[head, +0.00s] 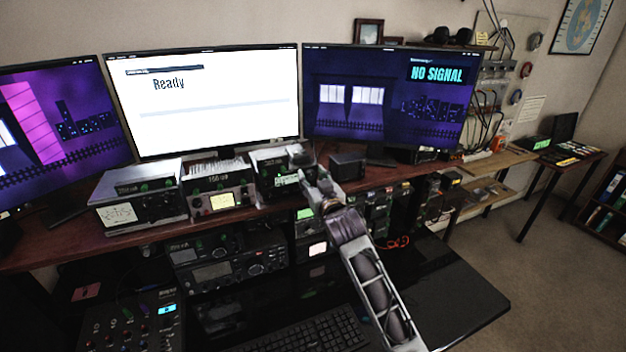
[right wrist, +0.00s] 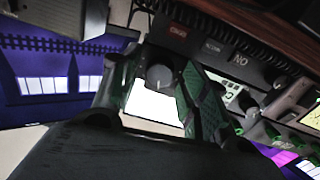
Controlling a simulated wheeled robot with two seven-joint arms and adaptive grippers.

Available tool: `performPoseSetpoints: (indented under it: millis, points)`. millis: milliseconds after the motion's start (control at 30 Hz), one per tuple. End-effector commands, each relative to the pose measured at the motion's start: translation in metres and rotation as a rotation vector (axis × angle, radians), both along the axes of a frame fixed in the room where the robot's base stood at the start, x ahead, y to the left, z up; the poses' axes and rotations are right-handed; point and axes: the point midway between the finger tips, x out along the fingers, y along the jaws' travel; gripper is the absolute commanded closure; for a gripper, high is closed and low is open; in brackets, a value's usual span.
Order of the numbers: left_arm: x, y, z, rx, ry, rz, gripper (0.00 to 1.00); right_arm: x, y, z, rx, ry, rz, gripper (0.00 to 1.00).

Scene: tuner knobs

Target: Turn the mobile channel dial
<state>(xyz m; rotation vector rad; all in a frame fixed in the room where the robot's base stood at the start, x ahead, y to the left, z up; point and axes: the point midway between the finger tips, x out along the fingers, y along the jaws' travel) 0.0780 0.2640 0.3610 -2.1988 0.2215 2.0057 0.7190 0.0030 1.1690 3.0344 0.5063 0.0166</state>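My right gripper (head: 303,163) reaches the front of a small dark radio (head: 270,170) with a green-lit display on the desk shelf. In the right wrist view, a round dark knob with a pale pointer line (right wrist: 158,77) shows between the two green-padded fingers of my right gripper (right wrist: 160,72). The fingers stand apart, one on each side of the knob. Whether either finger touches it I cannot tell. The radio's labels are too small or blurred to confirm that this is the mobile channel dial. The gripper partly hides the radio's right side in the head view. My left gripper is not in view.
Other radios (head: 220,188) and (head: 138,197) stand to the left on the same shelf; a small black box (head: 347,166) is to the right. Monitors (head: 203,102) rise close behind, reading "Ready" and "NO SIGNAL" (head: 385,98). A keyboard (head: 305,332) lies on the lower black desk.

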Motion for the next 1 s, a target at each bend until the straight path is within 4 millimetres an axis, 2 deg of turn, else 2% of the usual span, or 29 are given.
performPoseSetpoints:
  millis: [33,267,667,1000]
  points:
    - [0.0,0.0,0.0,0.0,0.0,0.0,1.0,0.0,0.0,0.0,0.0,0.0,0.0,0.66]
    - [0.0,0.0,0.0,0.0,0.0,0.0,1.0,0.0,0.0,0.0,0.0,0.0,0.0,0.96]
    - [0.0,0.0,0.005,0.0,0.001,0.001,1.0,0.0,0.0,0.0,-0.061,-0.024,0.0,0.96]
    - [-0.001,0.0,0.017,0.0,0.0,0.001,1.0,0.0,0.0,0.001,-0.252,-0.103,0.0,0.96]
